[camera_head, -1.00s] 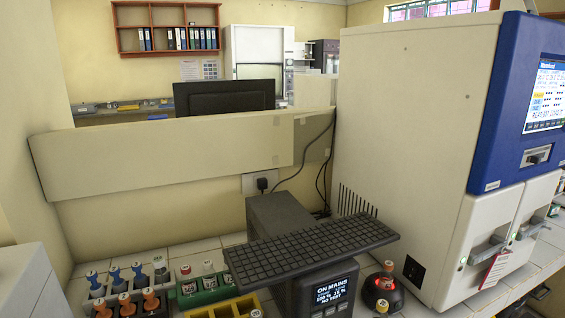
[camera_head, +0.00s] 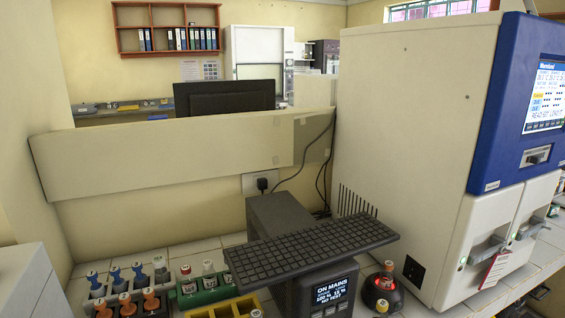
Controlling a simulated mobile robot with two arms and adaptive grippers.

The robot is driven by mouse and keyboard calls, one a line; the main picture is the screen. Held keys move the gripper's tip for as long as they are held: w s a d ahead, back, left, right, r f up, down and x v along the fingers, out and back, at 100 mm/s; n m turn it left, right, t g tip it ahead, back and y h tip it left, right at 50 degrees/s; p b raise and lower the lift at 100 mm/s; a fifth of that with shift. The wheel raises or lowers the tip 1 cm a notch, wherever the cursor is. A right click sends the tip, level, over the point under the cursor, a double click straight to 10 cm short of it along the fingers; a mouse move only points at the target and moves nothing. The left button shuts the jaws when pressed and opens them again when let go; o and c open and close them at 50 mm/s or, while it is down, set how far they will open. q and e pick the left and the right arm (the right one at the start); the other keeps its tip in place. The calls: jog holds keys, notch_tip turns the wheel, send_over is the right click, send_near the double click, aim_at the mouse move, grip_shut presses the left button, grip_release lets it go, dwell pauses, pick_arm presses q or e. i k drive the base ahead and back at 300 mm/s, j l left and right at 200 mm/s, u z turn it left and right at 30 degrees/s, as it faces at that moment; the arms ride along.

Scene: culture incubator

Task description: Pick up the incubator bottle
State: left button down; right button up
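Small capped bottles stand at the front of the tiled bench. Two or three with red or white caps, one of them a red-capped bottle (camera_head: 187,279), stand in a green rack (camera_head: 205,295). A small bottle with an orange-red cap (camera_head: 388,267) stands on or behind a dark round device (camera_head: 381,291), and another (camera_head: 382,305) is at its front. I cannot tell which one is the incubator bottle. The large white and blue cabinet (camera_head: 408,150) fills the right side. Neither of my grippers shows in this view.
A black keyboard (camera_head: 310,246) lies tilted on a grey box with a display (camera_head: 331,293). Blue and orange stamp-like items (camera_head: 115,275) stand at the lower left. A yellow rack (camera_head: 225,309) is at the front edge. A low wall (camera_head: 180,155) closes the bench at the back.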

aim_at(386, 278)
jog(key=k+l+z, duration=0.25)
jog(key=l, duration=0.25)
jog(key=l+z, duration=0.25)
jog(key=l, duration=0.2)
jog(key=k+l+z, duration=0.1)
jog(key=l+z, duration=0.15)
jog(key=l, duration=0.3)
